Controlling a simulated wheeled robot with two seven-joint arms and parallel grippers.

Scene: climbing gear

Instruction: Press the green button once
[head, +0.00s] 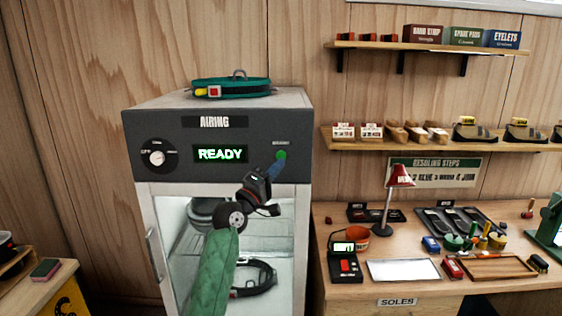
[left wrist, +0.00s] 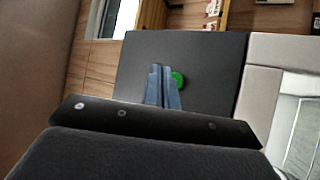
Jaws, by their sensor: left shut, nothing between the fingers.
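The green button (head: 281,155) is on the dark front panel of the airing cabinet (head: 218,118), right of a display reading READY (head: 220,154). My left gripper (head: 278,165) is shut and empty, with its blue fingertips right at the button's lower edge in the head view. In the left wrist view the shut fingers (left wrist: 163,85) point at the panel, and the green button (left wrist: 178,80) shows just right of them, partly covered. I cannot tell whether the fingertips touch it. My right gripper is not in view.
A round dial (head: 157,158) sits on the panel's left. A green harness belt (head: 230,88) lies on top of the cabinet. The glass door (head: 180,215) is below the panel. A workbench with a red lamp (head: 400,176) and tools stands to the right.

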